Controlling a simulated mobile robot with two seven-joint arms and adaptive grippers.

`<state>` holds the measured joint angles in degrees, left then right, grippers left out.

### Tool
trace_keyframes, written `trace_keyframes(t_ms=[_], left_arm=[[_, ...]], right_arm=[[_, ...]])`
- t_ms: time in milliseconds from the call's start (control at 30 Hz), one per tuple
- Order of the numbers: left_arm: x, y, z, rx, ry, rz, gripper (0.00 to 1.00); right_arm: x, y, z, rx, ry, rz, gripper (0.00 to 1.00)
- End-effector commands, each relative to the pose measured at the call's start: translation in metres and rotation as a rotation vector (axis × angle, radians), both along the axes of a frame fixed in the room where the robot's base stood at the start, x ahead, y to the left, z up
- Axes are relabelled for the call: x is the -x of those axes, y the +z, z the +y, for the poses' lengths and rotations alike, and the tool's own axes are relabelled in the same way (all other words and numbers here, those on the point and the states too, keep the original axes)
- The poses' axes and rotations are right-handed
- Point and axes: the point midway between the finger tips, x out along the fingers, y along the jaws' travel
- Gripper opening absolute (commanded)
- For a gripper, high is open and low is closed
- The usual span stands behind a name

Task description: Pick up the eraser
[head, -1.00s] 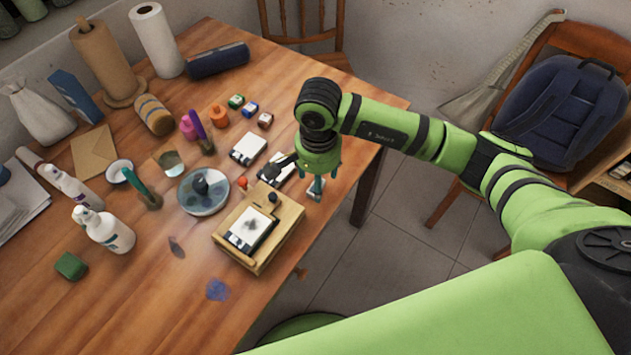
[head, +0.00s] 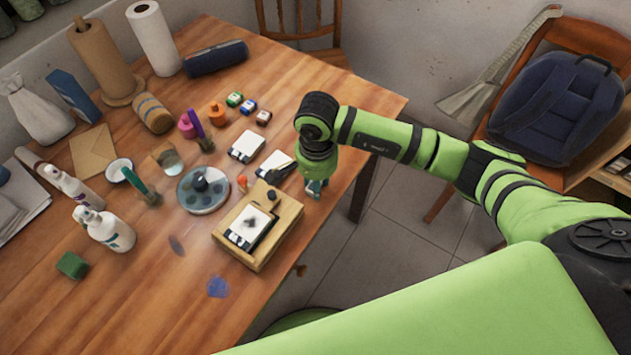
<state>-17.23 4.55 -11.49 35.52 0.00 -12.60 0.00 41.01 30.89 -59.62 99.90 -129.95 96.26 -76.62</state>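My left gripper is not in view.
The wooden frame (head: 290,222) with a printed sheet and the white-topped pads (head: 248,146) lie close to the gripper. A round inking dish (head: 203,201), bottles (head: 102,229) and small jars stand farther left. The table (head: 150,310) is mostly clear at the front.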

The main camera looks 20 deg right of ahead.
Motion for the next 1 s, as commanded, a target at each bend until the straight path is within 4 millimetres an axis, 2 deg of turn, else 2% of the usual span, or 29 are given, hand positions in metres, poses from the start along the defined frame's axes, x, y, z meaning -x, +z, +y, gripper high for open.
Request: trace_keyframes(t_ms=[167, 367, 700, 1000], left_arm=[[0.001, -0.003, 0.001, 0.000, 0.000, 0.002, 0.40], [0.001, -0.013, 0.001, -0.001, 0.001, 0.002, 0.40], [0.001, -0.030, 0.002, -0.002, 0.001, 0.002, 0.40], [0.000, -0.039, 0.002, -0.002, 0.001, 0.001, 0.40]], right_arm=[[-0.001, 0.008, 0.000, -0.001, 0.001, -0.003, 0.12], [-0.002, 0.037, 0.000, 0.000, 0.001, -0.008, 0.12], [0.039, 0.078, -0.057, 0.004, -0.002, -0.003, 0.12], [0.063, 0.104, -0.089, 0.001, -0.002, -0.001, 0.12]])
